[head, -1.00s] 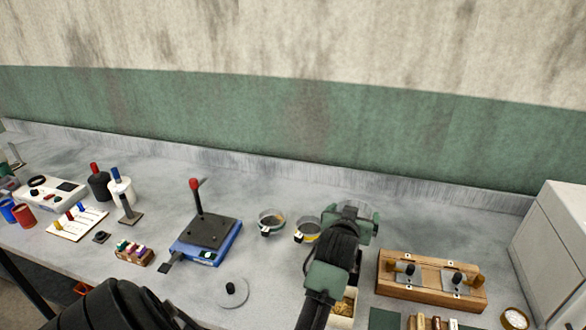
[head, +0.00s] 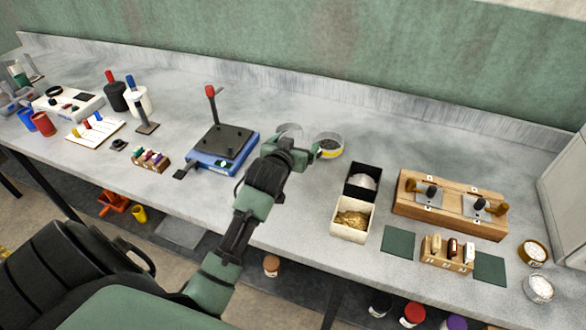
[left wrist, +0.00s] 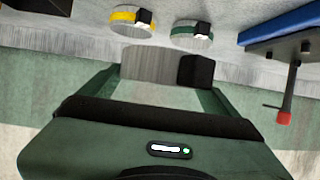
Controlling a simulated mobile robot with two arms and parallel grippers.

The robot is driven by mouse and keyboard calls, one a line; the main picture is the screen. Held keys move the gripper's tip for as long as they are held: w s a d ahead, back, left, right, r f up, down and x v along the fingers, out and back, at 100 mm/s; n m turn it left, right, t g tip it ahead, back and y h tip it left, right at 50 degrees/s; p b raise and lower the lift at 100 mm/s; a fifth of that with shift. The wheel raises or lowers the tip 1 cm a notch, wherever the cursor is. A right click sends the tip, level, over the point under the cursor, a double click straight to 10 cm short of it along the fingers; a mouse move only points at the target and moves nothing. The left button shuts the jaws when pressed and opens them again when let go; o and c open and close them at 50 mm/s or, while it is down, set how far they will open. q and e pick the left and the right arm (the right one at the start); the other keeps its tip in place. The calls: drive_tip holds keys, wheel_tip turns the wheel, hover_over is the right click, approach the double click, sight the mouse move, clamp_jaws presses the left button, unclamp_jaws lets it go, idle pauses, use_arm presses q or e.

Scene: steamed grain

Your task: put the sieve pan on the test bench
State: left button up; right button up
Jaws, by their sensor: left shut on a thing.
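My left gripper (head: 291,152) is over the grey bench (head: 165,200), just in front of two small round pans. In the left wrist view its fingers (left wrist: 155,85) are shut on a grey, metal-looking piece with a black tab (left wrist: 195,70), which looks like the sieve pan (left wrist: 147,63). My right gripper is not in view.
A blue balance (head: 222,155) with a red-topped post stands left of the gripper. A black box (head: 362,196), a cream box of grain (head: 350,235) and a wooden rack (head: 450,222) are to the right.

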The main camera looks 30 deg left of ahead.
use_arm(q)
hover_over(295, 180)
wheel_tip(295, 180, down, 6)
drive_tip(key=shift+r, duration=0.15)
drive_tip(key=shift+f, duration=0.65)
wheel_tip(295, 180, down, 3)
drive_tip(key=shift+f, duration=0.2)
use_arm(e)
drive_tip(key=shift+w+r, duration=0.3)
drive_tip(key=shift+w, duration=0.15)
use_arm(q)
drive_tip(key=shift+f, duration=0.2)
drive_tip(key=o, duration=1.8)
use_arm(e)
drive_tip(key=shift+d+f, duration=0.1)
use_arm(q)
drive_tip(key=shift+r, duration=0.15)
